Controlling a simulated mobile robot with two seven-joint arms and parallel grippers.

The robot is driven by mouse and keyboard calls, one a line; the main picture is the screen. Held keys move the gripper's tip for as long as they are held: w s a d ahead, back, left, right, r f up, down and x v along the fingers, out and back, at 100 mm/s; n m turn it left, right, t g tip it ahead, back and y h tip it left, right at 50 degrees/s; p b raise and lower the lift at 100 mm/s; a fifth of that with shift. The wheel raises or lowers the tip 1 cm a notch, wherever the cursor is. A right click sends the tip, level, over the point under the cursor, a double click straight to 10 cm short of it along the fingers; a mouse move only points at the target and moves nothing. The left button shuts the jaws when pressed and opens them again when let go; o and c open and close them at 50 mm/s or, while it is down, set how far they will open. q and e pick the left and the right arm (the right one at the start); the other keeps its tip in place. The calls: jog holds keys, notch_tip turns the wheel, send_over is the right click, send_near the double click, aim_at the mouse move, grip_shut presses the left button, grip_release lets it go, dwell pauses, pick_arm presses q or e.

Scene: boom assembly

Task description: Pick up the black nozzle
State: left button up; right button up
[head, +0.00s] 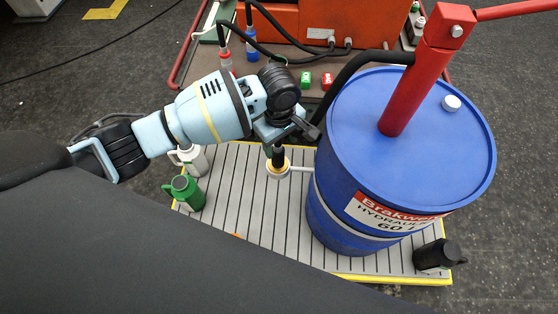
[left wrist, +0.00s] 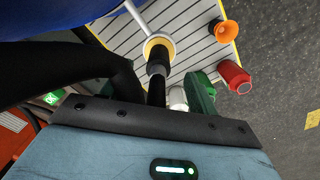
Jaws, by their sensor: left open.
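The black nozzle (head: 278,155) stands upright in a yellow-and-white ring holder (head: 279,170), which a white rod joins to the side of the blue drum (head: 370,150). In the left wrist view the nozzle (left wrist: 158,62) shows near the top centre, with the ring (left wrist: 159,46) around its far end. My left gripper (head: 292,133) is open, just above and beside the nozzle's top. I cannot tell whether a finger touches it. My right gripper is not in view.
The drum stands on a slatted, yellow-edged platform (head: 250,215). A green can (head: 184,192), a white can (head: 190,158) and a black can (head: 437,256) stand near its edges. A black hose (head: 345,78) arches from the drum beside my gripper. A red lever (head: 412,80) rises above the drum.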

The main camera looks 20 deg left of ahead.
aim_at(278, 144)
pick_arm(q)
jog(key=shift+w+a+r, duration=0.4)
jog(key=shift+w, duration=0.05)
jog(key=shift+f+b, duration=0.8)
jog(key=shift+f, duration=1)
notch_tip(278, 144, down, 4)
jog(key=shift+s+a+r+b, duration=0.15)
jog(key=shift+r+b, duration=0.1)
jog(key=shift+b, duration=0.5)
jog(key=shift+f, duration=0.4)
jog(key=shift+r, duration=0.1)
jog(key=c, duration=1.3)
